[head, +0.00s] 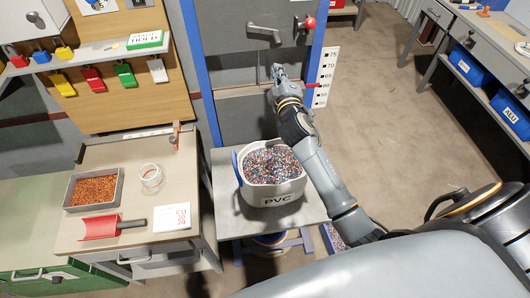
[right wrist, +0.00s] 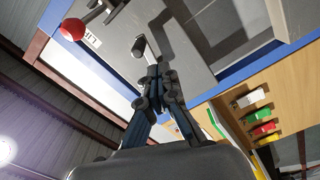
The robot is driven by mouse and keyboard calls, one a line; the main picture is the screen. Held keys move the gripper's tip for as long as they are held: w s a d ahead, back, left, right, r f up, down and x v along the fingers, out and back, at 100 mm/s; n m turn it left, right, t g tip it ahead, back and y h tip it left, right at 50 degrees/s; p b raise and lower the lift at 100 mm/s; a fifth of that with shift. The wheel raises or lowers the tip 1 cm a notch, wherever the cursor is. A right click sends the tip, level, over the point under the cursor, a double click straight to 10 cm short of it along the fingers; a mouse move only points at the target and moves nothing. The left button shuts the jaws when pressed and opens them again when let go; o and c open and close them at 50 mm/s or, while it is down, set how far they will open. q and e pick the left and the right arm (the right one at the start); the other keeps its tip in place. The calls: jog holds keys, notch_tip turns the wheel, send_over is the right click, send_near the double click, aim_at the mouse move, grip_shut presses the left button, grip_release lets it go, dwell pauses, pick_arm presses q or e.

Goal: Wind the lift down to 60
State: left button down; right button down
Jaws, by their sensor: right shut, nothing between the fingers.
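The lift is a grey cabinet with blue posts (head: 202,75). A metal crank (head: 265,32) sits on its front; a dark crank grip (right wrist: 139,47) shows just beyond my fingertips in the right wrist view. A scale (head: 325,77) on the right post runs from 75 at the top downwards. Its red pointer (head: 312,85) is level with the 60 mark. The lift platform (head: 226,222) carries a white PVC bin (head: 271,194) full of coloured granules. My right gripper (head: 279,72) is shut and empty, below the crank and apart from it. My left gripper is not in view.
A lever with a red ball knob (head: 309,22) is right of the crank; the knob also shows in the right wrist view (right wrist: 73,29). A bench with a copper tray (head: 69,208), jar (head: 151,176) and red scoop (head: 99,228) stands left.

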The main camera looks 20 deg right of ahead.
jog(key=w+d+n+b, duration=0.1)
jog(key=w+d+b, duration=0.1)
jog(key=w, duration=0.6)
jog(key=shift+w+d+f+n+b, duration=0.15)
jog(key=shift+w+f+n+b, duration=0.2)
jog(key=shift+b, duration=0.2)
jog(key=shift+s, duration=0.1)
dwell(1.0)
